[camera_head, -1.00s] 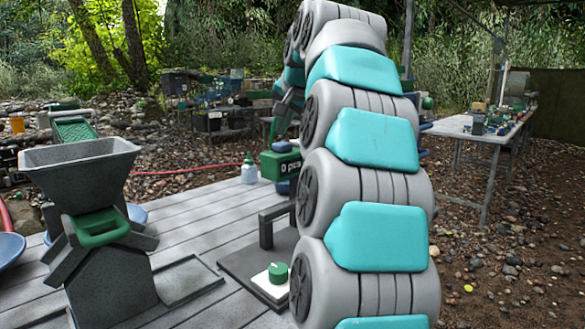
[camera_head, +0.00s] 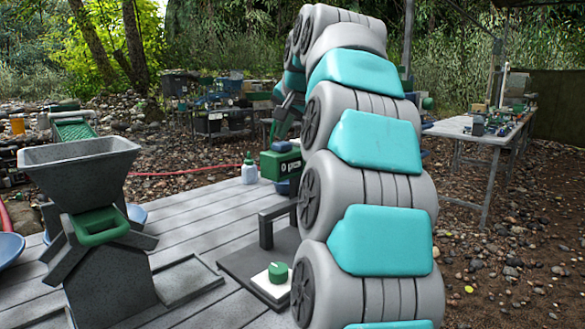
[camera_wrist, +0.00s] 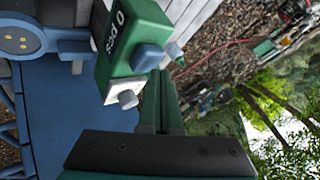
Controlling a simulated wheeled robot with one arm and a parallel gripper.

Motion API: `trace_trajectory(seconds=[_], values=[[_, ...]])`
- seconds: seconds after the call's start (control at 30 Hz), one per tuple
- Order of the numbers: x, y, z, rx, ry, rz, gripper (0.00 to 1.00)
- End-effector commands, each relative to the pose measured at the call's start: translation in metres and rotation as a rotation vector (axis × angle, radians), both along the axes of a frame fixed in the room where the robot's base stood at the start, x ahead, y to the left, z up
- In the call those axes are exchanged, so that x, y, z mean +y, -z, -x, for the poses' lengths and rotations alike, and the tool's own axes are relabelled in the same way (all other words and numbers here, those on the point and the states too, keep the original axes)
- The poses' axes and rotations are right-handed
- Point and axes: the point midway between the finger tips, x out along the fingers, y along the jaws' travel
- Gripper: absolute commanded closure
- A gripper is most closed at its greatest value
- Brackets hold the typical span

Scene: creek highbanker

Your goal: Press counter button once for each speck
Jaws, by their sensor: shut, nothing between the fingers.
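The counter is a green box (camera_head: 278,166) with a display reading 0 and "pcs", at the far end of the grey deck, partly hidden behind my arm. In the wrist view the counter (camera_wrist: 128,40) is tilted, with a blue knob (camera_wrist: 147,57) and a pale grey button-like part (camera_wrist: 125,92) on it. My gripper (camera_wrist: 160,80) is shut and empty, its dark green fingers pointing at the counter, close to the blue knob. Whether they touch cannot be told. I can make out no specks.
A grey hopper (camera_head: 80,155) with a green handle stands at left on the deck (camera_head: 190,220). A green knob (camera_head: 278,272) on a white base sits near my arm. A small bottle (camera_head: 249,168) stands beside the counter. A cluttered table (camera_head: 480,128) is at right.

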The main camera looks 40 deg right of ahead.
Motion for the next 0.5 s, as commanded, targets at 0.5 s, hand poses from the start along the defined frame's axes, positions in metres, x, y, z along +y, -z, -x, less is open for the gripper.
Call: trace_trajectory(seconds=[0.5], values=[[0.0000, 0.0059, 0.0000, 0.000, 0.000, 0.000, 1.00]])
